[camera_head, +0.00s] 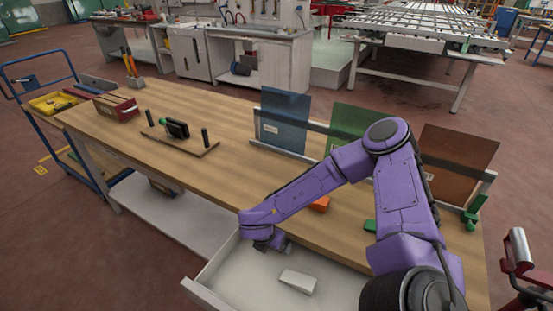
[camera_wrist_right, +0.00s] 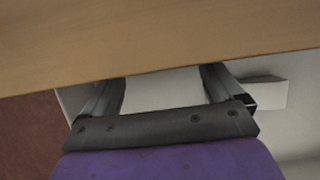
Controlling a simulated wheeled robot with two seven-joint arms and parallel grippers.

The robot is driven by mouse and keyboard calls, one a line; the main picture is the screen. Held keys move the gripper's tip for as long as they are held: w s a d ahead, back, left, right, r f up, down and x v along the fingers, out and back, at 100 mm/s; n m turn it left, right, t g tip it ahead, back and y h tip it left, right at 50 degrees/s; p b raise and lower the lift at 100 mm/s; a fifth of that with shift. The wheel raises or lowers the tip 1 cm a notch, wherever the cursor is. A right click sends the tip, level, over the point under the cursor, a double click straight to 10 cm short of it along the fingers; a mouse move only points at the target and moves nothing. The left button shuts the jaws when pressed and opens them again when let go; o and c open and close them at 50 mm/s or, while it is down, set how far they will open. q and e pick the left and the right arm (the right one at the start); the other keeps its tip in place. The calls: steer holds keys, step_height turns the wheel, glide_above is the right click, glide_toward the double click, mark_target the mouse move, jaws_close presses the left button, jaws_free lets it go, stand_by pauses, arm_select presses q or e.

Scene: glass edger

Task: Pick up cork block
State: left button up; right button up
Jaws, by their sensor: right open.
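No block with a clear cork colour shows. A pale, off-white block (camera_head: 297,281) lies in the open drawer (camera_head: 235,280); I cannot tell if it is the cork block. My right gripper (camera_head: 272,243) points down at the drawer, to the left of and behind this block in the head view. In the right wrist view the gripper (camera_wrist_right: 160,85) has its fingers apart with only the drawer's pale inside between them. The pale block (camera_wrist_right: 264,92) shows just right of the right finger, outside the jaws. My left gripper is not in view.
The wooden table top (camera_head: 225,165) overhangs the drawer and crosses the top of the wrist view, close to the fingers. An orange block (camera_head: 320,204) lies on the table beside my right arm. Upright blue (camera_head: 284,118), green and brown panels stand in a rack behind.

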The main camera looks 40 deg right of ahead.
steer(key=x, duration=0.3)
steer(key=shift+w+d+f, duration=0.1)
steer(key=shift+d+f, duration=0.05)
steer(key=shift+f, duration=0.05)
steer(key=c, duration=1.1)
